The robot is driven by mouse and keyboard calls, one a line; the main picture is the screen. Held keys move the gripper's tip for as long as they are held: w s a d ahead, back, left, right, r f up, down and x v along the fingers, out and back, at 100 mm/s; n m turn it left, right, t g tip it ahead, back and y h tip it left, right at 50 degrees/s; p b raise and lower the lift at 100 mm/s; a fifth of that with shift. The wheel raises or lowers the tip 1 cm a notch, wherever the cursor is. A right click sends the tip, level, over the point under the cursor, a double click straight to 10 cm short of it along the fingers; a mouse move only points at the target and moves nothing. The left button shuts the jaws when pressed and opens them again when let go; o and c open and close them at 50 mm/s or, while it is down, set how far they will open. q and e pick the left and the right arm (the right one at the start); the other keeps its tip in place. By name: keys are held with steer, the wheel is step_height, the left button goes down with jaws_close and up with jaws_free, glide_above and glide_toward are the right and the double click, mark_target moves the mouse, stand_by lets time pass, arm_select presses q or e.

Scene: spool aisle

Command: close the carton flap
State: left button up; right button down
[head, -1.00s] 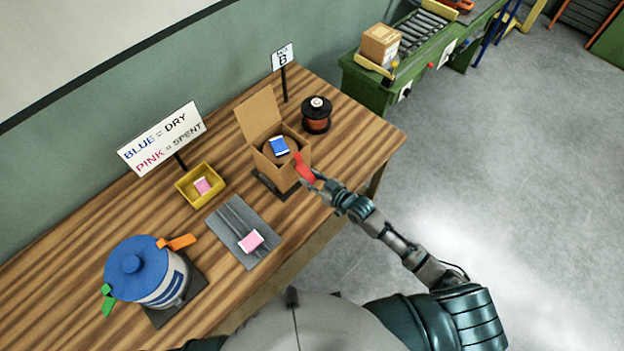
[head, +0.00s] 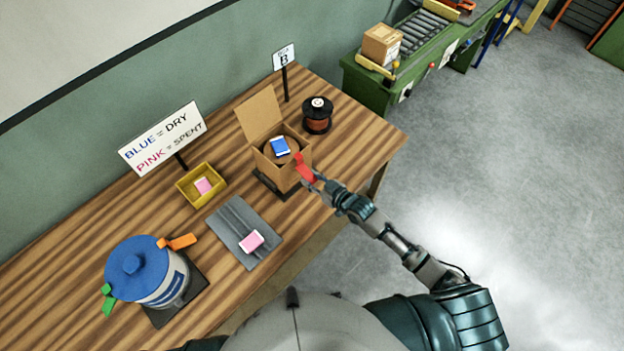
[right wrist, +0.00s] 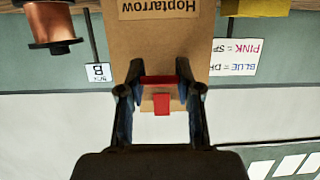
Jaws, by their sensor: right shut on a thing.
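The brown carton (head: 292,178) stands on the wooden table with its top open. Its large flap (head: 260,114) stands up at the back. A blue packet (head: 280,146) lies inside on a round brown thing, mostly hidden by the carton walls. A red tab (head: 304,168) is at the carton's right side; it also shows in the right wrist view (right wrist: 162,104). My right gripper (head: 310,182) is shut on the red tab, with its fingers (right wrist: 160,88) either side of it against the brown cardboard. My left gripper is not in view.
A copper-wound spool (head: 317,117) and a B sign (head: 284,58) stand behind the carton. A yellow bin (head: 184,187) with a pink packet, a grey mat (head: 228,232) with another, and a blue-lidded pot (head: 136,268) are to the left. The table's right edge is near.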

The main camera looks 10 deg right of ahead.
steer(key=shift+s+f, duration=0.3)
steer(key=shift+f, duration=0.4)
steer(key=c, duration=1)
jaws_free()
steer(key=shift+o, duration=1.2)
steer(key=shift+w, duration=0.15)
steer(key=shift+w+r, duration=0.15)
steer(key=shift+r, duration=0.05)
steer(key=v, duration=1.2)
